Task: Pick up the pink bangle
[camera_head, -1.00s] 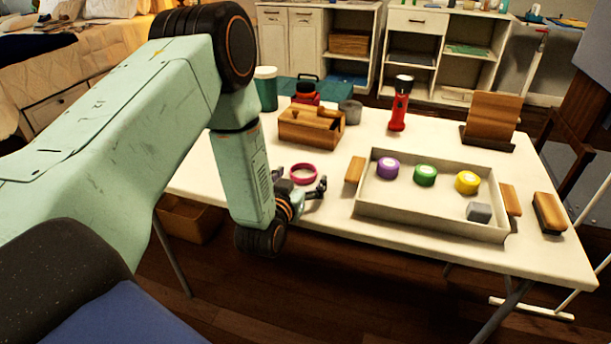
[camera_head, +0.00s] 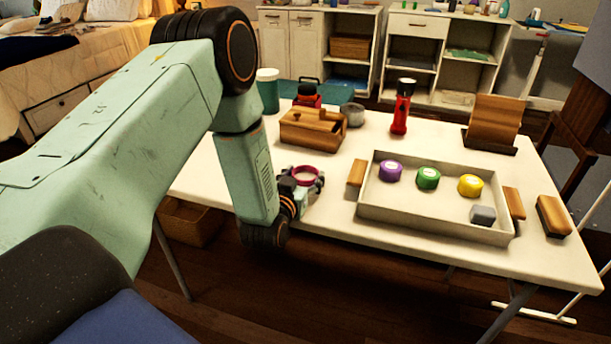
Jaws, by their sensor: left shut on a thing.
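The pink bangle (camera_head: 305,183) is a small ring near the left front part of the white table. My left gripper (camera_head: 305,185) is at the bangle, with its fingers closed in on it from the near side. The gripper is shut on the bangle, whose far rim shows between and above the fingers. I cannot tell whether the bangle still touches the table. My right gripper is not in view.
A white tray (camera_head: 428,233) with purple, green and yellow round pieces and a grey block stands to the right. A wooden box (camera_head: 311,128), a red flashlight (camera_head: 402,106), a grey cup (camera_head: 354,115) and a green container (camera_head: 268,92) stand behind. The table front edge is close.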

